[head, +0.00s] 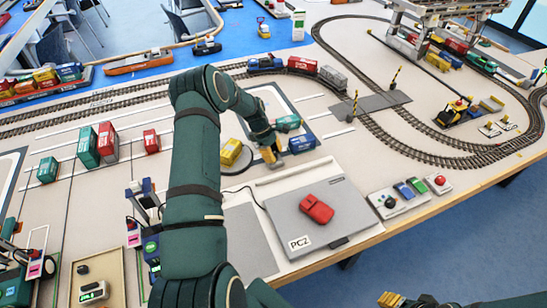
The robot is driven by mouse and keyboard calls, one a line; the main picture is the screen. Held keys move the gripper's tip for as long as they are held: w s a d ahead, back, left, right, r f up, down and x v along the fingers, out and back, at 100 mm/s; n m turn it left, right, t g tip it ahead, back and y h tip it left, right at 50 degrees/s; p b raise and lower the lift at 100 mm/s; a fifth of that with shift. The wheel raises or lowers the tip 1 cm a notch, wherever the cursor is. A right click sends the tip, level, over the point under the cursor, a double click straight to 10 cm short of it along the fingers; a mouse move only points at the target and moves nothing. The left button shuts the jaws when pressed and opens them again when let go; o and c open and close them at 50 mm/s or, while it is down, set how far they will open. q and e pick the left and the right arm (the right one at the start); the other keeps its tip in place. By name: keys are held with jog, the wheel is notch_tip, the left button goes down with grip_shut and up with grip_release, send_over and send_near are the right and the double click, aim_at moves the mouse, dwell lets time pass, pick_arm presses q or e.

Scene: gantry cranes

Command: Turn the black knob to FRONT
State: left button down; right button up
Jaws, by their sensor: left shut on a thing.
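My left arm reaches in from the bottom centre. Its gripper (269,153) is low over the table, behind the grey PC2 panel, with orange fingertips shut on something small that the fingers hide. A small dark round knob (390,203) shows on the pale control plate (398,209) at the front right, well apart from my left gripper. I cannot read any position marks on it. My right gripper (392,299) shows partly at the bottom edge, with orange fingertips; whether it is open cannot be told.
A grey panel marked PC2 (322,228) carries a red item (317,208). A yellow block (231,151) and a blue block (302,143) flank my left gripper. A red button (440,180) sits at the right. Tracks with trains curve behind; a gantry crane (440,20) stands farther back.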

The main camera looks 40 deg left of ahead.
pick_arm(q)
jog(key=m+b, duration=0.1)
jog(key=m, duration=0.1)
jog(key=m+g, duration=0.1)
jog(key=shift+f+m+g+b, duration=0.2)
jog(key=shift+m+g+b, duration=0.1)
jog(key=shift+m+b, duration=0.1)
jog(key=m+g+b, duration=0.1)
jog(key=m, duration=0.2)
jog(key=shift+m, duration=0.3)
jog(key=m+g+y+b, duration=0.1)
jog(key=m+g, duration=0.1)
jog(key=m, duration=0.3)
jog(key=shift+d+b, duration=0.1)
jog(key=shift+b, duration=0.25)
jog(key=m+y, duration=0.1)
jog(key=m, duration=0.2)
jog(key=shift+r+g, duration=0.1)
jog(key=shift+g, duration=0.3)
jog(key=m, duration=0.2)
jog(key=m+y, duration=0.1)
jog(key=shift+m+g+y, duration=0.3)
jog(key=shift+m, duration=0.1)
jog(key=m+y, duration=0.1)
jog(key=m, duration=0.2)
jog(key=shift+s+m, duration=0.1)
jog(key=shift+m, duration=0.2)
jog(key=shift+m+y, duration=0.9)
jog(key=shift+m, duration=1)
